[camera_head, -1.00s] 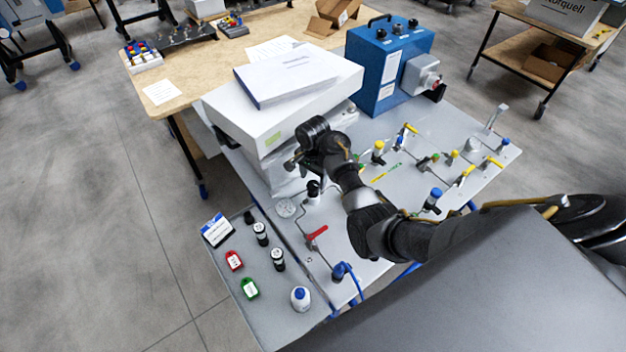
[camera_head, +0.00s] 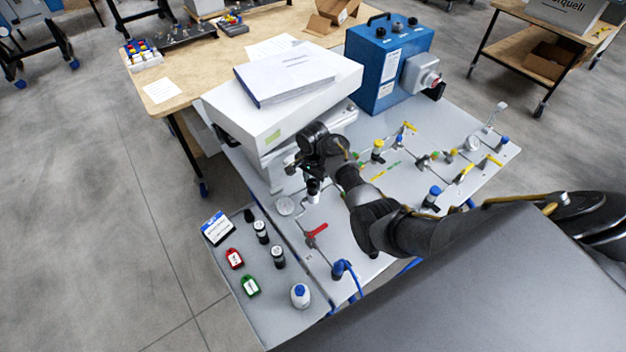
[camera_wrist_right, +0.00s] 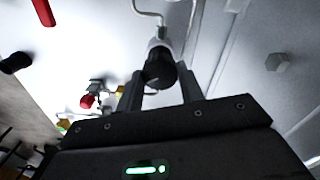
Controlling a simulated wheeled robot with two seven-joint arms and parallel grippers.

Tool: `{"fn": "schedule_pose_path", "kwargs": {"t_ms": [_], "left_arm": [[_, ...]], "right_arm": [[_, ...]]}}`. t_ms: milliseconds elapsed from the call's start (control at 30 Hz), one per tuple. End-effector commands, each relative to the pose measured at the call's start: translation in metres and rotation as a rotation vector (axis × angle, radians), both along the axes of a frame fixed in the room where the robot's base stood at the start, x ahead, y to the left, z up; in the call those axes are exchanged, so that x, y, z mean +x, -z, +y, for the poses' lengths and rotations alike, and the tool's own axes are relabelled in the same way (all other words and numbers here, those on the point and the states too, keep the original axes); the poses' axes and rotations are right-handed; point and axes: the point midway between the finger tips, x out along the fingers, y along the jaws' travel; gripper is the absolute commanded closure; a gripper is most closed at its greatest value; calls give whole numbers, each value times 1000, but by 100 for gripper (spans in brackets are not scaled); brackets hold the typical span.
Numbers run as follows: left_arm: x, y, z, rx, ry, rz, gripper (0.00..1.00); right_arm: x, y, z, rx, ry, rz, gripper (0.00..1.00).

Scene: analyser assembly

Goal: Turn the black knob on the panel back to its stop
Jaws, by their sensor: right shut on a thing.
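The black knob (camera_wrist_right: 160,68) is on a white-and-metal fitting on the panel (camera_head: 345,230), with a thin metal tube running from it. In the head view the knob (camera_head: 313,185) shows just under my right gripper, left of the panel's middle. My right gripper (camera_head: 312,174) comes down on it from above. In the wrist view the two dark fingers of the right gripper (camera_wrist_right: 160,88) stand on either side of the knob, shut on it. The knob's pointer or marking cannot be made out. My left gripper is not in view.
A white box with a binder (camera_head: 295,80) stands close behind the gripper. Several yellow-handled valves are to the right. A grey tray (camera_head: 262,315) holds vials and a bottle.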

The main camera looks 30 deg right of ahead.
Motion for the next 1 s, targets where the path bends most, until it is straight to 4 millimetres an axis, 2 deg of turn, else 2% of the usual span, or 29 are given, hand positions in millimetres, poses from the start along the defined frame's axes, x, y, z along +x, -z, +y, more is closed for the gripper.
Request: {"fn": "schedule_pose_path", "kwargs": {"t_ms": [367,1000], "left_arm": [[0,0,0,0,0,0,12],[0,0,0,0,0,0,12]], "right_arm": [[0,0,0,0,-132,0,85],[1,0,0,0,-719,0,85]]}}
